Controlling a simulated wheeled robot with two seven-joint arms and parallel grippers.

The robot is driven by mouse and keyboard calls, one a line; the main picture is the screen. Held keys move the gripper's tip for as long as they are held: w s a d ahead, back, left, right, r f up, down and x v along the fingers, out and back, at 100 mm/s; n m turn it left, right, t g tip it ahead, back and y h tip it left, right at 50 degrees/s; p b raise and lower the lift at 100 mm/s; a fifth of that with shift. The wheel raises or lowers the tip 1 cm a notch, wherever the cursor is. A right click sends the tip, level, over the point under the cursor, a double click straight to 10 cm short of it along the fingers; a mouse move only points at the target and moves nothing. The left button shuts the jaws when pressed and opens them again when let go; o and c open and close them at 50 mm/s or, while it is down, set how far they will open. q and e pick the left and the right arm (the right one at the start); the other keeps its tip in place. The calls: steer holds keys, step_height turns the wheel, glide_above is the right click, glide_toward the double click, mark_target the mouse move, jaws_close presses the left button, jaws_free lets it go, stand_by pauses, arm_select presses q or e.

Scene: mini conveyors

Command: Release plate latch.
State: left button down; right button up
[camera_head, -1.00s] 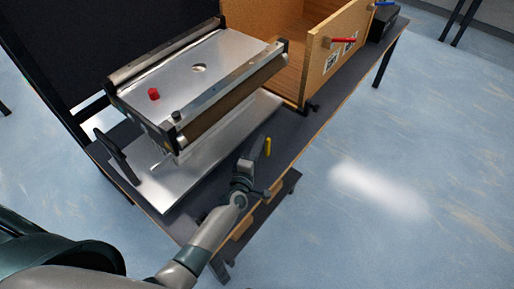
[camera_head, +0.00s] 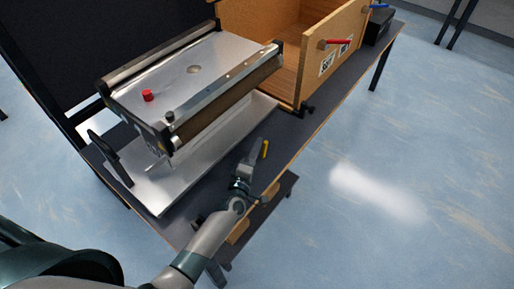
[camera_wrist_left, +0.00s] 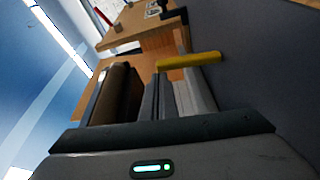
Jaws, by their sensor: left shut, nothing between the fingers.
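My left gripper (camera_head: 252,158) is low over the front edge of the dark table, with its fingers shut and nothing between them. A short yellow bar (camera_head: 265,148), possibly the latch lever, is just beyond the fingertips. In the left wrist view the yellow bar (camera_wrist_left: 188,60) lies crosswise past the ends of the grey fingers (camera_wrist_left: 168,92); I cannot tell whether they touch. A flat metal plate (camera_head: 152,195) lies beneath the mini conveyor (camera_head: 185,75). A black upright handle (camera_head: 108,158) stands at the plate's left end. My right gripper is not in view.
The conveyor has a red button (camera_head: 147,96) and a black knob (camera_head: 170,117) on top. An open wooden box (camera_head: 325,60) with a red handle (camera_head: 337,43) stands behind right. A black panel (camera_head: 90,40) rises at the left. The floor right of the table is clear.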

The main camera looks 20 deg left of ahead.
arm_select(q)
steer(key=shift+s+d+f+m+b, duration=0.15)
steer(key=shift+s+d+m+b, duration=0.05)
steer(key=shift+d+m+b, duration=0.4)
steer(key=shift+s+d+m+t+b, duration=0.15)
steer(key=shift+d+m+t+b, duration=0.25)
steer(key=shift+m, duration=0.4)
steer(key=shift+s+d+f, duration=0.1)
steer(key=shift+d, duration=0.15)
steer(key=shift+s+d, duration=0.15)
steer(key=shift+d, duration=0.25)
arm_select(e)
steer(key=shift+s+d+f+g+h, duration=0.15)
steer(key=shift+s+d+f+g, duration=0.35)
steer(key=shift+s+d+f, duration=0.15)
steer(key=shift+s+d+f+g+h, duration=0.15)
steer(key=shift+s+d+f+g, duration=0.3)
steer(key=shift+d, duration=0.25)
arm_select(q)
steer(key=shift+s+f, duration=0.1)
steer(key=shift+f, duration=0.05)
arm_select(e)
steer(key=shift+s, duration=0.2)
